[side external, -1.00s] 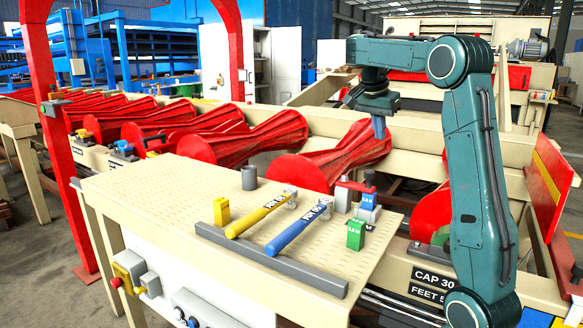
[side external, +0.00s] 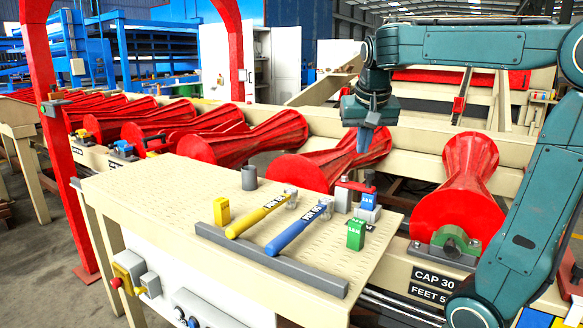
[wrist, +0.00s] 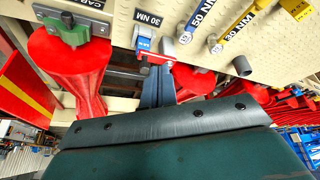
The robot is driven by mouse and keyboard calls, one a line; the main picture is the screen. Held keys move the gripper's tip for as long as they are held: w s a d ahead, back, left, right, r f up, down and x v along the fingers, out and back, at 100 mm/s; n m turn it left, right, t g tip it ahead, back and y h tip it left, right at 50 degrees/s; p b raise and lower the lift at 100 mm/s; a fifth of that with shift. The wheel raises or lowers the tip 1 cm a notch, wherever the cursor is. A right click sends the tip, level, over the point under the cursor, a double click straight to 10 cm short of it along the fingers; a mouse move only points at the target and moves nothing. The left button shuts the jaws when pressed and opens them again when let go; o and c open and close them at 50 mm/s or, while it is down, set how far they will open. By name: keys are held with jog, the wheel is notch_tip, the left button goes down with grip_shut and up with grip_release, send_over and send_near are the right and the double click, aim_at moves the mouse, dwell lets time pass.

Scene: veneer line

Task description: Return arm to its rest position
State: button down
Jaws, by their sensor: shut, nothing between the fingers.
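My gripper (side external: 366,140) hangs from my arm at the upper right of the side external view, pointing down. It is shut and empty, above the red rollers behind the table. In the wrist view its shut fingers (wrist: 157,88) show beyond the dark wrist housing. Its fingertips appear close to the red and blue pieces at the table's edge, but the side view shows it above and behind them.
A yellow block (side external: 221,212), a green block (side external: 355,234), a blue block (side external: 368,200) and a grey cup (side external: 249,178) stand on the table. Red rollers (side external: 455,195) line the conveyor behind. A red arch (side external: 50,130) stands at left. Space above the table is clear.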

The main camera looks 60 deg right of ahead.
jog(key=s+a+f+n+t+y, duration=0.1)
jog(key=s+a+f+n, duration=0.3)
jog(key=a, duration=0.5)
jog(key=s+a+f+n+t+y, duration=0.2)
jog(key=s+a+f+n+y, duration=0.1)
jog(key=s+a+f+n, duration=0.2)
jog(key=a+n, duration=0.2)
jog(key=a, duration=0.2)
jog(key=shift+s+a, duration=0.2)
jog(key=shift+s, duration=0.15)
